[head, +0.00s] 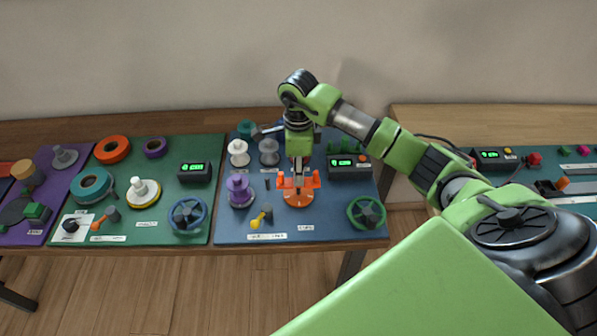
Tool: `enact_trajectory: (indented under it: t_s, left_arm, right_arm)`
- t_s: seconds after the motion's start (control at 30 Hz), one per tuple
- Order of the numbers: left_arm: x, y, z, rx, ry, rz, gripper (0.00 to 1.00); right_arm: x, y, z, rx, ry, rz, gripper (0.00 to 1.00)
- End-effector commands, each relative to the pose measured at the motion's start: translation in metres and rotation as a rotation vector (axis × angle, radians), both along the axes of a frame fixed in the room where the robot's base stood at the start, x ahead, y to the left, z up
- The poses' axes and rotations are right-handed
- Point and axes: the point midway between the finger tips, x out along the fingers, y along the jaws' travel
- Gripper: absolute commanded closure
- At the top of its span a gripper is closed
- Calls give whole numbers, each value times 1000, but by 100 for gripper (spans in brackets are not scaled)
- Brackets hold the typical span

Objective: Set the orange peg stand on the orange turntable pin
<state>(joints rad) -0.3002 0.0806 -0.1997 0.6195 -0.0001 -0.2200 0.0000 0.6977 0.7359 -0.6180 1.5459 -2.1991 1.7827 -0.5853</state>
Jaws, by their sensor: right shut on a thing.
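My right gripper (298,176) points down over the blue mat and is shut on the orange peg stand (284,182), whose upright pegs show on both sides of the fingers. Directly below is the round orange turntable (298,201) on the mat. The stand overlaps the turntable in this view, and I cannot tell whether they touch. The turntable's pin is hidden behind the stand and fingers. My left gripper is not in view.
A purple spool (240,190) stands close left of the turntable, and a yellow-handled crank (262,216) lies front left. A green handwheel (366,212) is at the front right. White (238,153) and grey (269,152) spools and a display box (348,166) stand behind.

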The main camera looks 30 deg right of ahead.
Motion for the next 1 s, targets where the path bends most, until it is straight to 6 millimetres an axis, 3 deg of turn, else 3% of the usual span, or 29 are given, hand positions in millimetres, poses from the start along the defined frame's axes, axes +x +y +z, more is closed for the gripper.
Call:
enact_trajectory:
  t_s: [1.0]
  left_arm:
    - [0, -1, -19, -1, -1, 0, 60]
  right_arm:
    - [0, 0, -23, 1, 1, 0, 100]
